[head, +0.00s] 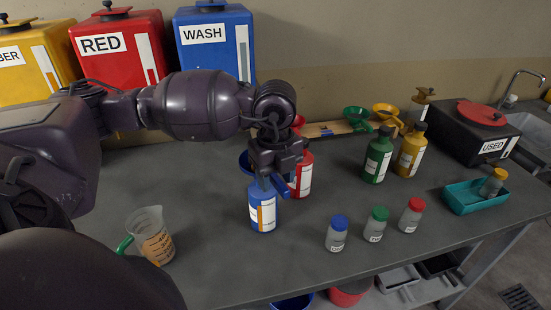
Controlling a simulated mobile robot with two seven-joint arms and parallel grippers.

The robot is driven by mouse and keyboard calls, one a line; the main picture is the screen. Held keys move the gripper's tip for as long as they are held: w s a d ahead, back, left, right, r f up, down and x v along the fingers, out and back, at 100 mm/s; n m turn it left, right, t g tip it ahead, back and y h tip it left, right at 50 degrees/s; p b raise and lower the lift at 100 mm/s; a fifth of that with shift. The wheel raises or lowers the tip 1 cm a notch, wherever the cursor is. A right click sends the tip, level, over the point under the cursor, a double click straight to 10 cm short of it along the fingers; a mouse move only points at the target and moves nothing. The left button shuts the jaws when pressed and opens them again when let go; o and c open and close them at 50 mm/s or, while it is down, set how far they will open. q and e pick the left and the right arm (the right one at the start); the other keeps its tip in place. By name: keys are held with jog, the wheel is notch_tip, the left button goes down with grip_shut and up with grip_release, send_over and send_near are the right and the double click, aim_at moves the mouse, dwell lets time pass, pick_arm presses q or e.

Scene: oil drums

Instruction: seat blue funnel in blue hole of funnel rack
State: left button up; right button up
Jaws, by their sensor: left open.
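My left gripper (273,183) is open and points down over the blue-labelled bottle (264,216), hiding its top. A dark blue rounded rim, which looks like the blue funnel (245,163), shows just left of the gripper and is mostly hidden behind it. I cannot tell whether it touches the bottle or the gripper. The wooden funnel rack (329,130) stands against the back wall, to the right of and behind the gripper. A green funnel (356,116) and a yellow funnel (386,112) sit at it. My right gripper is out of view.
A red bottle (302,175) stands close behind the gripper. Green (378,155) and amber (411,152) bottles stand further right. Several small capped jars line the front. A beaker (153,238) is at front left; a teal tray (474,196) is at right.

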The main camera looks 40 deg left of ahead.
pick_arm(q)
jog(key=shift+f, duration=0.8)
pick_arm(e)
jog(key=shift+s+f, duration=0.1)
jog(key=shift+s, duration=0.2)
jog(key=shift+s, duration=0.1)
pick_arm(q)
grip_shut()
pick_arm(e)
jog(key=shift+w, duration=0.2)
pick_arm(q)
jog(key=shift+r, duration=0.25)
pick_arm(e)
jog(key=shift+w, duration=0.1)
pick_arm(q)
jog(key=shift+r, duration=0.35)
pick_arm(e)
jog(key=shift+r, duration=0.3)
pick_arm(q)
jog(key=shift+r+p, duration=0.2)
jog(key=shift+p, duration=0.15)
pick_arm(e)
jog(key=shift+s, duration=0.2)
pick_arm(q)
jog(key=shift+r, duration=0.15)
